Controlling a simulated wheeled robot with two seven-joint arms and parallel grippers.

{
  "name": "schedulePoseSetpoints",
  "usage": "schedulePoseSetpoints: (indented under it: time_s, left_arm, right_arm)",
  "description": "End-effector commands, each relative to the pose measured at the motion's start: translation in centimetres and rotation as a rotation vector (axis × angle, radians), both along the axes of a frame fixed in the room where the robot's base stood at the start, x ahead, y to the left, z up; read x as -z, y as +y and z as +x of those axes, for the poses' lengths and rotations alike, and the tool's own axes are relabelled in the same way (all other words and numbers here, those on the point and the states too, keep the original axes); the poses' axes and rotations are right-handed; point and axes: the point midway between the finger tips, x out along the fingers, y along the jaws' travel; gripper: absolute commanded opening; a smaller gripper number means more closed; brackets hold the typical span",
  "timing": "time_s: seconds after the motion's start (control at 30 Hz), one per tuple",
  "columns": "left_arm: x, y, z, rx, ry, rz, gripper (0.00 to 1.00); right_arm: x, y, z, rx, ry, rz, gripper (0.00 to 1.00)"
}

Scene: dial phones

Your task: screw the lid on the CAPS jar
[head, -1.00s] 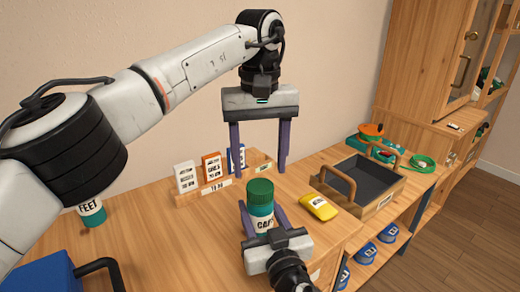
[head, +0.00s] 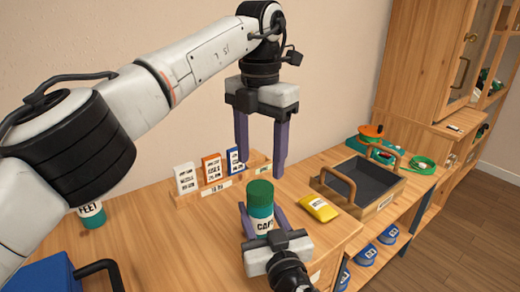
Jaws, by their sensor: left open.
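The CAPS jar (head: 262,222) is teal with a white label and stands upright near the table's front. The dark green lid (head: 260,190) sits on top of it; whether it is tight cannot be seen. My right gripper (head: 263,218) comes from below, its purple fingers on both sides of the jar, closed on its body. My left gripper (head: 260,168) is open and empty, pointing down just above the lid, its fingers apart and turned at an angle. The lower part of the jar is partly hidden by the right gripper.
Behind stands a wooden rack (head: 222,183) with several labelled boxes. A yellow packet (head: 319,208) lies right of the jar, before a dark tray (head: 362,180) with wooden handles. A FEET jar (head: 92,214) and a blue box (head: 40,275) are at the left.

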Motion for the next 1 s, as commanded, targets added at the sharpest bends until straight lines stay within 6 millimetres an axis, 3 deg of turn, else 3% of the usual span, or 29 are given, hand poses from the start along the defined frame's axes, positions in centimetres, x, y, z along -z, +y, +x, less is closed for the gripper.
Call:
schedulePoseSetpoints:
  time_s: [0.7,1.0]
  left_arm:
    - [-0.9,0.0,-0.1,-1.614,0.005,-0.006,0.60]
    - [-1.1,0.0,-0.1,-2.036,0.005,-0.007,0.60]
  right_arm:
    - [0.1,0.0,0.0,0.000,0.002,-0.001,0.00]
    - [0.1,0.0,0.0,0.000,0.002,-0.001,0.00]
